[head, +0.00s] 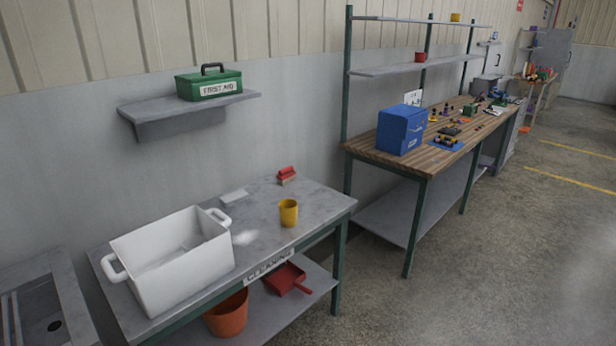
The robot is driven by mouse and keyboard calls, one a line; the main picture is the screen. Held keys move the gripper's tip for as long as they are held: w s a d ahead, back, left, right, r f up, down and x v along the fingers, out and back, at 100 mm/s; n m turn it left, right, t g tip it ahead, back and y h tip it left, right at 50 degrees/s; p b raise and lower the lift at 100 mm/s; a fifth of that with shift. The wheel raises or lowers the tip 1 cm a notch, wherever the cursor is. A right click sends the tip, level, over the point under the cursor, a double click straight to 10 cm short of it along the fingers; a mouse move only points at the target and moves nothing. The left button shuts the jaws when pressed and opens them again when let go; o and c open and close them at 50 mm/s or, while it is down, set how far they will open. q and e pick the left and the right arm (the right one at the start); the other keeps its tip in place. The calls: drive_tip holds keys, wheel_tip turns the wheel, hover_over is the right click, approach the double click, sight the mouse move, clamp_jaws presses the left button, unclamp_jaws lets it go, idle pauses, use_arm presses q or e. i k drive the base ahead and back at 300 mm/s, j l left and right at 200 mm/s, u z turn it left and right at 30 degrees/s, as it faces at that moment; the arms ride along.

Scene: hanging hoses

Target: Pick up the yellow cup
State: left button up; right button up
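The yellow cup (289,213) stands upright on the grey top of the cleaning table (325,206), near its front edge and to the right of a white tub. Nothing touches the cup, and it shows in full. Neither of my grippers shows in the head view.
The white tub (150,288) with handles takes up the table's left part. A red brush (287,175) and a white flat item (234,196) lie behind the cup. A shelf below holds an orange bucket (228,316) and a red dustpan (286,277). Floor at right is clear.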

sight(287, 207)
drive_tip(key=i+l+u, duration=0.1)
drive_tip(key=l, duration=0.2)
drive_tip(key=i+l+u, duration=0.1)
drive_tip(key=i+l, duration=0.2)
drive_tip(key=l, duration=0.3)
drive_tip(key=i+l+u, duration=0.15)
drive_tip(key=l, duration=0.15)
